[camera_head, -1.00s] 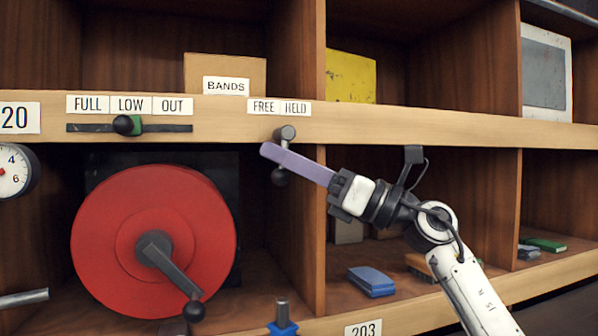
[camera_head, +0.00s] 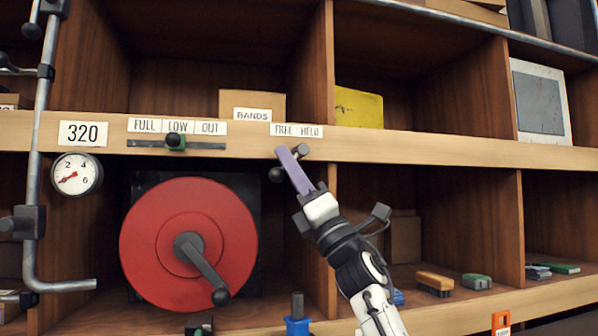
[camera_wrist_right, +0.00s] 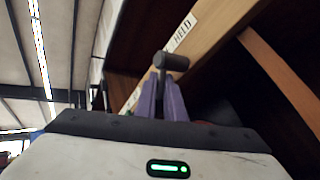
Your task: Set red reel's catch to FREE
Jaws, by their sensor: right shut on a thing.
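The red reel (camera_head: 170,240) with its dark crank handle (camera_head: 205,265) stands in the lower left bay. Its catch (camera_head: 302,151) is a small dark lever under the FREE and HELD label (camera_head: 296,130). One rounded end shows right of my fingers, and the other lies lower left of them, so the lever slants down to the left. My right gripper (camera_head: 285,153), with purple fingers, is shut on the lever, hiding its middle. In the right wrist view the catch's dark crossbar (camera_wrist_right: 171,62) stands just beyond the fingertips (camera_wrist_right: 162,86). My left gripper is out of view.
A gauge (camera_head: 75,174) and grey pipe (camera_head: 38,200) are at left. An upright divider (camera_head: 331,245) stands close to my right gripper. A blue-based post (camera_head: 297,315) is below.

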